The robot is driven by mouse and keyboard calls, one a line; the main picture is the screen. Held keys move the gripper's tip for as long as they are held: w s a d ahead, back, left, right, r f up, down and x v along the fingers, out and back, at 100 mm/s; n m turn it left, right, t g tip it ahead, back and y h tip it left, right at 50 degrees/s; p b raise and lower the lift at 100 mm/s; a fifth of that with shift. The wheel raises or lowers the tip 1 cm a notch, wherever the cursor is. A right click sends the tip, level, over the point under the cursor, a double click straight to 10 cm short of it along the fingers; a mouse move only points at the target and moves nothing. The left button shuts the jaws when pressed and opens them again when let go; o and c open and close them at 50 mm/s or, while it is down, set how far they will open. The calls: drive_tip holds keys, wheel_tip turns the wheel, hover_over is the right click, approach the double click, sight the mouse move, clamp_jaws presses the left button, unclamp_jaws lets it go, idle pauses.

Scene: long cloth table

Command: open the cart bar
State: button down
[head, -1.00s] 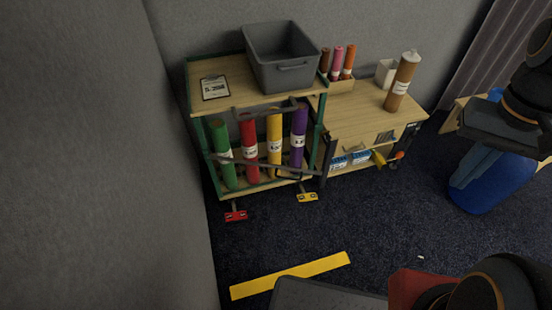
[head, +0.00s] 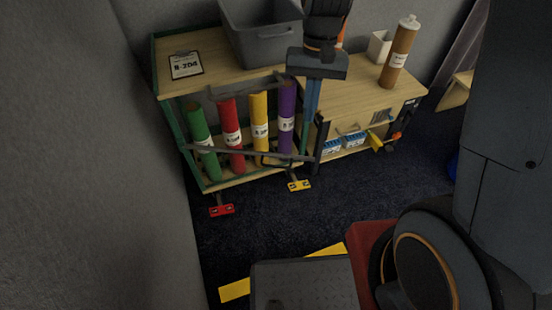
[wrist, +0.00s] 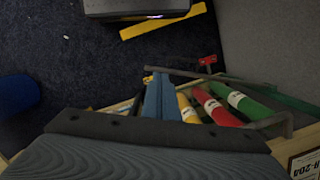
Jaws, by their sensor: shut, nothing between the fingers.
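The cart (head: 165,115) has a green frame and wooden shelves and stands against the wall. A grey bar (head: 225,155) runs across its front, before the upright green, red, yellow and purple rolls. The bar also shows in the wrist view (wrist: 225,78). My gripper (head: 304,150) points down at the cart's right front corner, near the bar's right end. Its blue fingers are together and empty. In the wrist view the fingertips (wrist: 160,76) overlap the bar's end; I cannot tell whether they touch it. My gripper hides part of the cart's right side.
A red pedal (head: 221,210) and a yellow pedal (head: 299,185) stick out below the cart. A grey bin (head: 262,35) and a label card (head: 186,65) are on top. A wooden cabinet (head: 365,95) with a brown bottle (head: 400,52) stands close at right.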

drive_tip(key=w+a+f+b, duration=0.3)
drive_tip(key=a+f, duration=0.4)
drive_tip(key=f, duration=0.1)
wheel_tip(320, 180, down, 10)
drive_tip(key=s+b, duration=0.1)
drive_tip(key=s, duration=0.1)
drive_tip(key=shift+s+a+r+g, duration=0.2)
drive_tip(key=shift+a+g, duration=0.1)
drive_tip(key=shift+a, duration=0.15)
drive_tip(key=shift+s, duration=0.1)
